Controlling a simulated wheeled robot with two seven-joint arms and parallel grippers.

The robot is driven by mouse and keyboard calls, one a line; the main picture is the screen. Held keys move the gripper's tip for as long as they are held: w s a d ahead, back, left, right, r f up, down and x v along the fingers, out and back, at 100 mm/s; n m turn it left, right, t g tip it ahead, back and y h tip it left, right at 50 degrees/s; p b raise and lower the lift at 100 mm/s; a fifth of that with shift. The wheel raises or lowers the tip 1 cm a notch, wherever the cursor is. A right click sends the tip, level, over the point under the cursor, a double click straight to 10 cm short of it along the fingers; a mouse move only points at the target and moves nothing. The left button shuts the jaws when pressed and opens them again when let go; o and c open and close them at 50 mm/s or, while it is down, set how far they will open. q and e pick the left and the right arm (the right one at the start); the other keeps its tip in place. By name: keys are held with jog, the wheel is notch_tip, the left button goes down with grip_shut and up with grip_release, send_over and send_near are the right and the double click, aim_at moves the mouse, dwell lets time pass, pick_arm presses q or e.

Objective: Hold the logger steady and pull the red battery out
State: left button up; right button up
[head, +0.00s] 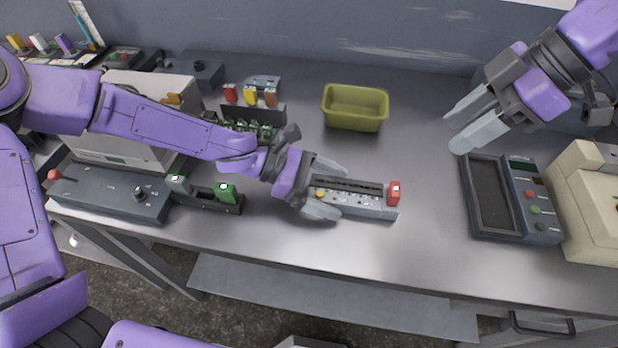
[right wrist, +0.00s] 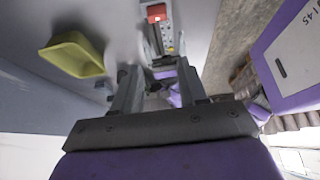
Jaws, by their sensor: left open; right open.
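The logger (head: 352,199) is a long grey box with a dark slot along its top and a yellow button at its left end. It lies on the table near the front edge. The red battery (head: 394,194) sits at its right end; it also shows in the right wrist view (right wrist: 156,13). My left gripper (head: 326,189) is at the logger's left end, one finger on each side of it, open; whether the fingers touch it I cannot tell. My right gripper (head: 462,128) is open and empty, above the table to the right of the logger and apart from it.
An olive bin (head: 355,122) stands behind the logger. A dark device with a tray and coloured buttons (head: 530,235) and a beige machine (head: 575,215) are at the right. The table between logger and right device is clear.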

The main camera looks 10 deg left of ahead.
pick_arm(q)
jog(key=shift+d+f, duration=0.1)
jog(key=shift+d, duration=0.15)
jog(key=c, duration=1.3)
pick_arm(e)
jog(key=shift+o, duration=0.6)
jog(key=shift+r, duration=0.1)
pick_arm(q)
jog(key=shift+d, duration=0.1)
jog(key=shift+a, duration=0.3)
jog(key=shift+d, duration=0.2)
pick_arm(e)
jog(key=n+h, duration=0.6)
jog(key=n, duration=1.2)
send_over(396, 188)
notch_tip(396, 188, down, 3)
notch_tip(396, 188, down, 12)
jog(key=shift+f, duration=0.1)
grip_shut()
